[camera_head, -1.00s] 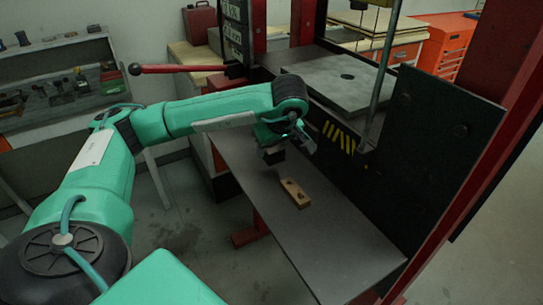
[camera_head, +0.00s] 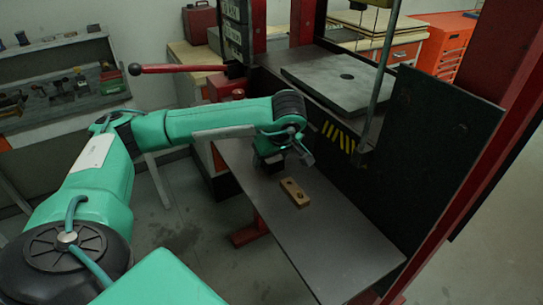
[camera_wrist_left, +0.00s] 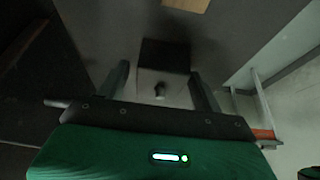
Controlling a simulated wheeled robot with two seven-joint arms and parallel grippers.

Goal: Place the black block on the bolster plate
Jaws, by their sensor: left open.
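The black block (camera_wrist_left: 165,55) shows in the left wrist view as a dark square just ahead of and between the two fingers. In the head view it is mostly lost in the dark shape under my left gripper (camera_head: 275,163), near the far end of the grey shelf. My left gripper also shows in the wrist view (camera_wrist_left: 162,88), with its fingers apart on either side and nothing clamped. I cannot tell its exact height above the block. The bolster plate (camera_head: 318,83) is a grey slab with a round hole, inside the press frame, bare on top. My right gripper is out of view.
A wooden block with holes (camera_head: 295,193) lies on the grey shelf (camera_head: 325,245), close to my gripper. A dark upright panel (camera_head: 440,150) and a rod (camera_head: 383,75) stand at the right. The shelf's near part is clear.

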